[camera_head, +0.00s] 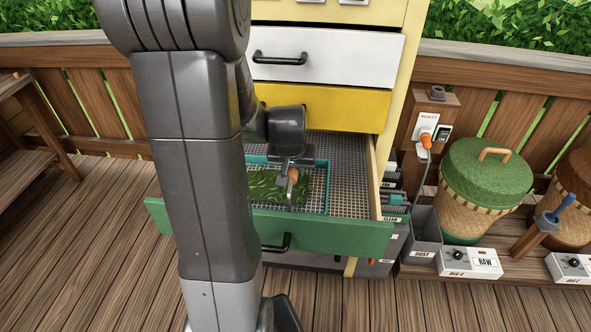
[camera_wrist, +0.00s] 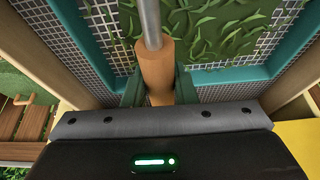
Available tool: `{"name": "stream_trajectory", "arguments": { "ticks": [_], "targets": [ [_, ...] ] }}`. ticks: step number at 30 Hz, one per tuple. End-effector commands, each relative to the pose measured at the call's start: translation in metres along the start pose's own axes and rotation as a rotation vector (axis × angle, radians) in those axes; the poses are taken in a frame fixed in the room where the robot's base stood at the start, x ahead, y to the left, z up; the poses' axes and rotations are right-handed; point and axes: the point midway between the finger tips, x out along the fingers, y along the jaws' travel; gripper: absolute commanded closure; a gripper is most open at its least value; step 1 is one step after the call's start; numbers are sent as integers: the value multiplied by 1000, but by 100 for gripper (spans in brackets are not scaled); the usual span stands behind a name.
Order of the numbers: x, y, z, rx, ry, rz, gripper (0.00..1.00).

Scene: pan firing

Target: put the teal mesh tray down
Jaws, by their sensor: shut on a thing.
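The teal mesh tray (camera_head: 326,188) is inside the open green-fronted drawer (camera_head: 345,236). Green leaves (camera_head: 272,187) cover part of its mesh floor. Its teal rim (camera_wrist: 230,75) and the leaves (camera_wrist: 215,35) also show in the wrist view. A wooden handle (camera_wrist: 157,68) on a metal rod rises from the tray. My gripper (camera_head: 292,177) is shut on this handle, and its fingers (camera_wrist: 158,90) sit on both sides of it. I cannot tell whether the tray's underside touches the drawer's mesh floor. My arm hides the left part of the tray and drawer.
The drawer's bare mesh floor (camera_head: 350,175) shows right of the tray, bounded by a wooden side wall (camera_head: 374,185). Closed yellow (camera_head: 340,108) and white (camera_head: 340,60) drawers stand above. A grey dust bin (camera_head: 425,230) and a lidded green basket (camera_head: 485,180) are at the right.

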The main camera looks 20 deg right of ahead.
Motion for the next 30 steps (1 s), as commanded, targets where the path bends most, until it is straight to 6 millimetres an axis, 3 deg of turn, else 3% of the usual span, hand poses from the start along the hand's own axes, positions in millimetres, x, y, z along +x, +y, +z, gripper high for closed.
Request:
{"name": "stream_trajectory", "arguments": {
  "ticks": [3,8,11,18,29,30],
  "targets": [
    [19,0,8,0,-3,0,100],
    [29,0,11,0,1,0,100],
    [30,0,6,0,2,0,100],
    [43,0,-28,0,1,0,100],
    [56,0,-21,0,2,-1,100],
    [56,0,-20,0,0,-1,73]
  ]
}}
